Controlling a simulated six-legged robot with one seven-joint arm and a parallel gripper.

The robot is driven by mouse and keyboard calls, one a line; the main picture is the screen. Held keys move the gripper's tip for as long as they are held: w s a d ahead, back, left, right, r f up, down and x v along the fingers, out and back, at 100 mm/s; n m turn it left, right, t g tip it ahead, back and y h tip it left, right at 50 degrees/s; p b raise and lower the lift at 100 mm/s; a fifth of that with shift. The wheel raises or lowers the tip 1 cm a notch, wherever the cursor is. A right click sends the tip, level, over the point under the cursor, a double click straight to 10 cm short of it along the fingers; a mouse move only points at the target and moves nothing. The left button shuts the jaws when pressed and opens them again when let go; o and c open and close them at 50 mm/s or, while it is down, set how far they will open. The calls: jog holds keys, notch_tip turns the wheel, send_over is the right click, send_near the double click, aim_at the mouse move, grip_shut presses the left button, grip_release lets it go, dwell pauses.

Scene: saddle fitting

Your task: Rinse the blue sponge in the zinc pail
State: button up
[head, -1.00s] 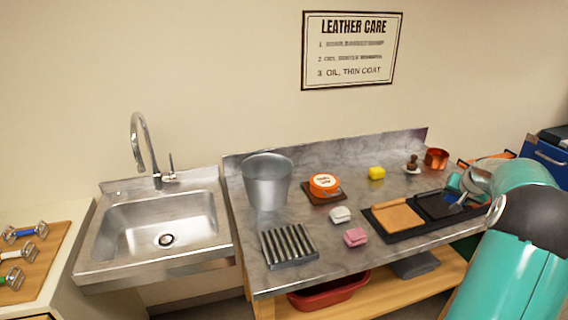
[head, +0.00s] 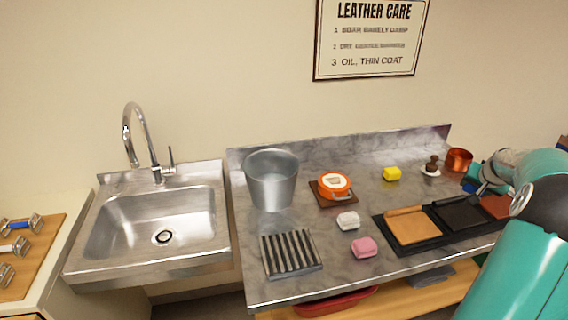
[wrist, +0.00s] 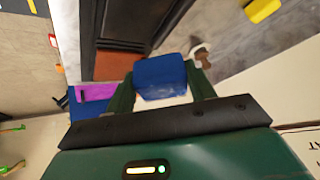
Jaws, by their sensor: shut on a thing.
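The blue sponge (wrist: 160,78) is held between the two fingers of my gripper (wrist: 162,88) in the wrist view, with a pale lower edge showing. In the head view, my arm reaches in from the right, and my gripper is small and partly hidden near the black tray's far right end. The zinc pail (head: 270,183) stands upright at the left back of the marble-look counter (head: 345,270), well to the left of my gripper.
Between pail and arm are an orange round tin (head: 334,184), white sponge (head: 347,220), pink sponge (head: 363,247), yellow sponge (head: 391,173) and black tray (head: 385,241). A slatted rack (head: 290,252) sits before the pail. A sink (head: 120,230) is left. A copper pot (head: 459,159) stands right.

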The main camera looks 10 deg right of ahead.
jog(key=shift+w+f, duration=0.2)
jog(key=shift+f, duration=0.05)
jog(key=shift+s, duration=0.25)
jog(key=shift+w, duration=0.15)
jog(key=shift+r, duration=3.65)
notch_tip(320, 180, up, 4)
